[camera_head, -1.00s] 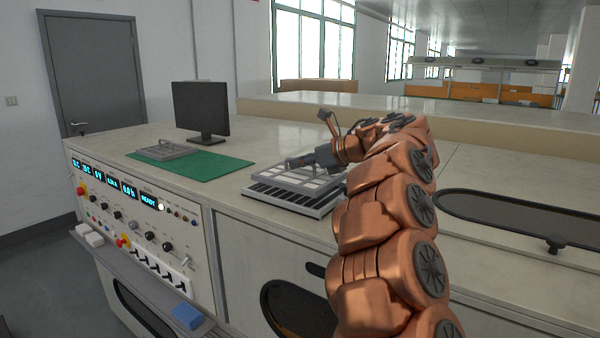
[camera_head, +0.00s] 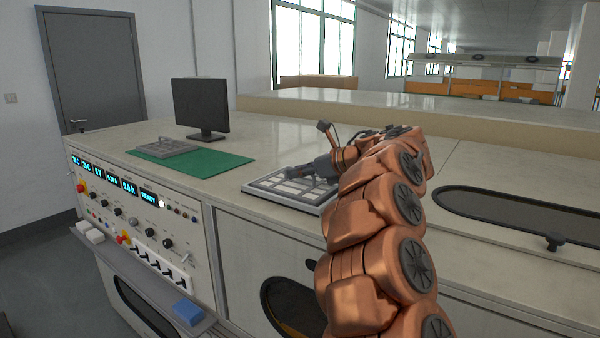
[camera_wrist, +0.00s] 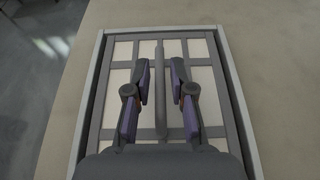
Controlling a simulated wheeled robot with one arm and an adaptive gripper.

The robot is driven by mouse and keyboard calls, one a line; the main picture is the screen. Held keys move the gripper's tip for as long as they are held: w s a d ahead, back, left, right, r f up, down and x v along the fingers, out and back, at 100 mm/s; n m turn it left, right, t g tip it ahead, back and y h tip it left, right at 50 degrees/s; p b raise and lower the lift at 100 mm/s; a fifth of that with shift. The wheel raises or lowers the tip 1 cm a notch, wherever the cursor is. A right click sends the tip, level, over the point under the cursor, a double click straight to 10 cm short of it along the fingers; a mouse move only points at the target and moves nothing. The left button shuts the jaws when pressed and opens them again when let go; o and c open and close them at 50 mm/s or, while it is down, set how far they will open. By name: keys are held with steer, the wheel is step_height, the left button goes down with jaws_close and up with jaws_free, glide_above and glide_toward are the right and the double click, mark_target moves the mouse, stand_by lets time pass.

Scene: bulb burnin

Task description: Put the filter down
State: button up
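The filter, a grey grid frame with white panels (camera_head: 272,184), lies flat inside a white-rimmed tray (camera_head: 282,203) on the bench. In the wrist view the filter (camera_wrist: 201,75) sits within the tray's rim (camera_wrist: 236,85), with narrow dark gaps along the sides. A grey bar handle (camera_wrist: 160,112) runs along the filter's middle. My gripper (camera_wrist: 161,68) is over the filter, with one finger on each side of the bar and a visible gap on both sides. The gripper is open. In the head view my gripper (camera_head: 302,172) is low over the filter, its fingertips hard to make out.
A similar grey frame (camera_head: 166,147) lies on a green mat (camera_head: 215,166) to the left. A monitor (camera_head: 201,108) stands behind the mat. A control panel (camera_head: 135,210) is on the bench's left front. A dark oval opening (camera_head: 510,212) lies to the right.

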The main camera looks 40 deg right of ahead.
steer(key=shift+o, duration=0.7)
steer(key=shift+r, duration=0.1)
steer(key=shift+r+p, duration=0.2)
steer(key=shift+p, duration=0.15)
steer(key=b+v, duration=0.3)
steer(key=v, duration=0.9)
steer(key=shift+f, duration=0.2)
